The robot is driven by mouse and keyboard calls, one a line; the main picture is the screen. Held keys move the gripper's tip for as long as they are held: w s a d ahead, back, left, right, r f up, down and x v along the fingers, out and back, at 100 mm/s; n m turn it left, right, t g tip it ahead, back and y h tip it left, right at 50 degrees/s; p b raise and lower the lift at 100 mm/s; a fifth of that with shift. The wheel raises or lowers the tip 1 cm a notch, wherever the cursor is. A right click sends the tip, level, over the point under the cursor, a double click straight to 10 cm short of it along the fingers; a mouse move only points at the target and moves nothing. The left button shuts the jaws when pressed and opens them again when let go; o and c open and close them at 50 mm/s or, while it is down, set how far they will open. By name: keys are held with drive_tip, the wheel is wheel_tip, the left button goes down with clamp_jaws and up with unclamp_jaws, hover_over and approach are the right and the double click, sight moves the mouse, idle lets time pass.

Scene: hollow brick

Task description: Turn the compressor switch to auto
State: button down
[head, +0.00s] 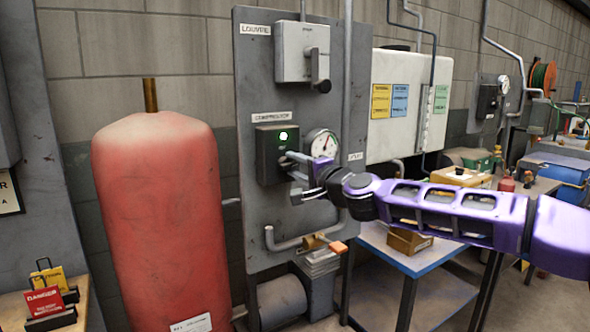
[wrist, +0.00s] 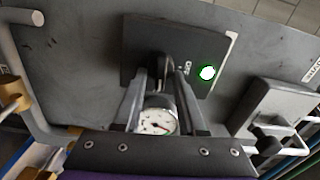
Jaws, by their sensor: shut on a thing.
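The compressor switch box (head: 270,151) is a dark box on the grey panel, under a "COMPRESSOR" label, with a lit green lamp (head: 283,137). It also fills the upper middle of the wrist view (wrist: 140,45), where its lamp (wrist: 208,72) glows green. My gripper (head: 286,160) reaches it from the right in the head view. In the wrist view my gripper (wrist: 160,75) has its fingers shut on the dark switch knob (wrist: 158,66) on the box front. The fingers hide much of the knob, and its exact setting cannot be read.
A round gauge (head: 321,143) sits just right of the box, close to my wrist. The louvre switch box (head: 302,52) is above. A pipe with an orange-handled valve (head: 330,245) runs below. A red tank (head: 160,220) stands left, a blue-topped table (head: 410,250) right.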

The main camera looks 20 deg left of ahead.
drive_tip(key=shift+m, duration=0.6)
drive_tip(key=c, duration=0.5)
unclamp_jaws()
drive_tip(key=v, duration=1.7)
drive_tip(key=shift+d, duration=0.25)
drive_tip(key=shift+s, duration=0.15)
